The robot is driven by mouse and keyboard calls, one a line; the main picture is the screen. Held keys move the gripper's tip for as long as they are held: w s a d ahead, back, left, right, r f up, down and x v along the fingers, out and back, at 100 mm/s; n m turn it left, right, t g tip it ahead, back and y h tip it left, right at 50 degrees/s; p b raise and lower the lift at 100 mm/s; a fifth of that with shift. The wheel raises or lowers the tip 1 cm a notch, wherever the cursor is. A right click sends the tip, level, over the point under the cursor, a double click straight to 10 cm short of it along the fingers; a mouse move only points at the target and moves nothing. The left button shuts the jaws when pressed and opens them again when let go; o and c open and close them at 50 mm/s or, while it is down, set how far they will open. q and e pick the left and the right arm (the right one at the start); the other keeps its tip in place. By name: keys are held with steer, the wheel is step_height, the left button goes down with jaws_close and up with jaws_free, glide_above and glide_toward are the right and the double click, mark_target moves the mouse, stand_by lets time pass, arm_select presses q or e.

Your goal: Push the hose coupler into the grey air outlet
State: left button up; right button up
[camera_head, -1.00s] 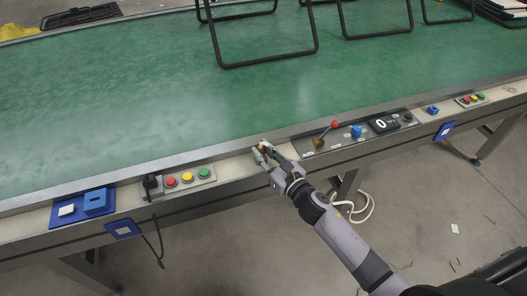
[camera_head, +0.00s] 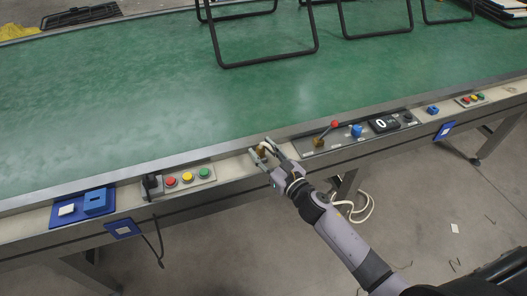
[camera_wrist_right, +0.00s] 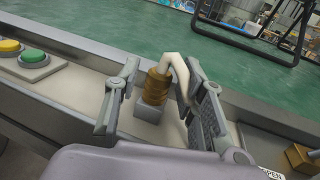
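The brass hose coupler (camera_wrist_right: 158,86) stands upright on the grey air outlet (camera_wrist_right: 150,110), a small block on the rail, in the right wrist view. Its lower end meets the block; how deep it sits I cannot tell. A pale hose (camera_wrist_right: 177,62) bends over from its top toward my right finger pad. My right gripper (camera_wrist_right: 162,80) is open around the coupler, with a clear gap on the left side; on the right the hose is close to the finger. In the head view the coupler (camera_head: 262,152) shows small between the fingers of my right gripper (camera_head: 261,154). My left gripper is not in view.
A button box (camera_head: 187,179) with red, yellow and green buttons is left on the rail. A lever panel (camera_head: 325,142) with a red knob is to the right. The green belt (camera_head: 130,110) is behind, bearing black frames (camera_head: 265,63). A white cable (camera_head: 365,205) hangs below.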

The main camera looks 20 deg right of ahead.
steer(key=shift+o, duration=0.3)
steer(key=shift+s+d, duration=0.1)
steer(key=shift+s, duration=0.15)
steer(key=v, duration=1.1)
steer(key=shift+s, duration=0.25)
